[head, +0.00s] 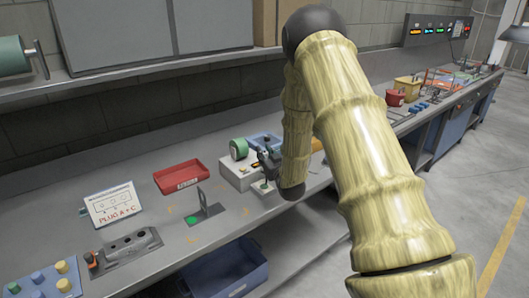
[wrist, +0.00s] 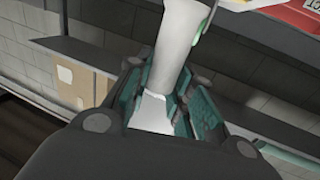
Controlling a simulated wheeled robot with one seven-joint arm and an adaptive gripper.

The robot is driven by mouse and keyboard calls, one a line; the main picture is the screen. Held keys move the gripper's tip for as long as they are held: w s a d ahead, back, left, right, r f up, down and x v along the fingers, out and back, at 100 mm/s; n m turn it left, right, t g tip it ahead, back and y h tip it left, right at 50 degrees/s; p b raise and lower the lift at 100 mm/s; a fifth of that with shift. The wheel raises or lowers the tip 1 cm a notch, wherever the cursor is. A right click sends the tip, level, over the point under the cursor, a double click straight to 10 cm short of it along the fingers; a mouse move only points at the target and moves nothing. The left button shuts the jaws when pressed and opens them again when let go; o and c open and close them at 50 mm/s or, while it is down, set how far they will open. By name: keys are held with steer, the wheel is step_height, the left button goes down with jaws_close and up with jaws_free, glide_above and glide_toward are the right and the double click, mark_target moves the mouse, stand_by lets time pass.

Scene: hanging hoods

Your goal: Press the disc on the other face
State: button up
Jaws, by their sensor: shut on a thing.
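A small dark upright panel (head: 202,198) stands on a flat dark base plate (head: 213,211) on the bench. A green disc (head: 192,220) lies at the near left of that panel; whether another disc is on its hidden side cannot be told. My gripper (head: 267,168) is to the right of the panel, partly hidden by my arm. In the wrist view, the teal finger pads (wrist: 172,95) are shut on a pale grey tapered piece (wrist: 178,40), with a bit of green at its upper right. Its far end is cut off there.
A red tray (head: 181,178), a tilted sign card (head: 112,206) and a grey socket block (head: 126,249) are on the left. Another blue bin (head: 232,272) is below the bench. Bare bench surrounds the plate.

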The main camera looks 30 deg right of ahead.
steer(key=shift+w+f+b, duration=0.25)
steer(key=shift+f+b, duration=0.05)
steer(key=shift+f, duration=0.7)
steer(key=shift+s+f+b, duration=0.15)
steer(key=shift+f+b, duration=0.3)
steer(key=shift+f, duration=0.35)
steer(key=shift+f+b, duration=0.85)
steer(key=shift+f, duration=0.95)
steer(key=shift+a+f+b, duration=0.1)
steer(key=shift+f+b, duration=0.15)
steer(key=shift+b, duration=0.15)
stand_by(0.4)
steer(key=shift+r+p, duration=1.75)
steer(key=shift+r, duration=1.8)
steer(key=shift+o, duration=0.3)
steer(key=shift+c, duration=0.3)
